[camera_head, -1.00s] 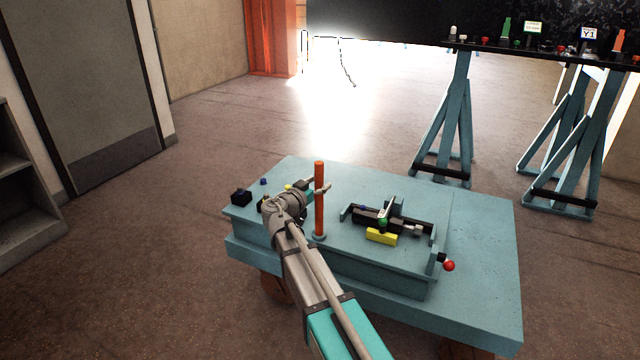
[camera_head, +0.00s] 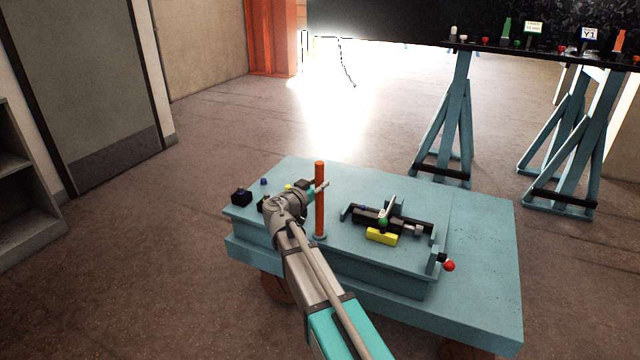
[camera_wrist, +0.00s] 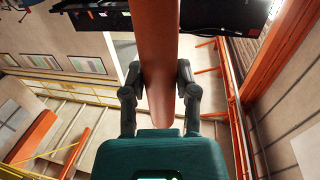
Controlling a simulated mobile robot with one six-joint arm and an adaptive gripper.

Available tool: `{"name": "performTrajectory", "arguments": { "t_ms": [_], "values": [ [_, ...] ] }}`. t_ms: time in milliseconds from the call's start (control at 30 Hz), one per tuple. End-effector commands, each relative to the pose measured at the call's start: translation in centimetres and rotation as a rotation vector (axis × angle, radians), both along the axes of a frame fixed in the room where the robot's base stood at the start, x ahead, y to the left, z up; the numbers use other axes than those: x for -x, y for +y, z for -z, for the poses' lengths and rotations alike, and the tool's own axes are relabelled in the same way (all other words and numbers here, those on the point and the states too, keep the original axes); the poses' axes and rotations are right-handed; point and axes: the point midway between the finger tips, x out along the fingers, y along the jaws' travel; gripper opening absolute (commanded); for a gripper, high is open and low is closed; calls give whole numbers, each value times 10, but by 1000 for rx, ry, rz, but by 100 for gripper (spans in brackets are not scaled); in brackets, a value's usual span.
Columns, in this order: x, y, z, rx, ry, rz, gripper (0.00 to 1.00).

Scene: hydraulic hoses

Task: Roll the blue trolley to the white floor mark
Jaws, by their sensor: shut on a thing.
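The blue trolley (camera_head: 480,260) stands on the floor in front of me in the head view, with part of a caster showing under its left side. An orange upright post (camera_head: 320,200) rises from its top near the left end. My gripper (camera_head: 318,187) is at the upper part of this post. In the wrist view the two dark fingers (camera_wrist: 160,90) are shut on the orange post (camera_wrist: 156,40), one on each side. The white floor mark cannot be made out; bright glare covers the floor beyond the trolley.
A vise-like fixture (camera_head: 378,220) and a yellow block (camera_head: 382,236) sit on the trolley. Blue trestle legs (camera_head: 455,120) hold a dark bench at the back right. A grey door (camera_head: 95,80) and shelf (camera_head: 15,190) are at left. Floor between is clear.

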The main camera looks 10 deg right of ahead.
Motion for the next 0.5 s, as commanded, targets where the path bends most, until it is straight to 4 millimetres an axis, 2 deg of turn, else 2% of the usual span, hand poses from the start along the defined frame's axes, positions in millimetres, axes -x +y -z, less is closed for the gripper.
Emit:
{"name": "performTrajectory", "arguments": {
  "t_ms": [200, 433, 467, 500],
  "values": [
    [10, -13, 0, 0, 0, 11, 0],
    [9, -13, 0, -1, 1, 9, 0],
    [9, -13, 0, -1, 1, 8, 42],
    [9, -12, 0, -1, 1, 6, 50]
  ]
}}
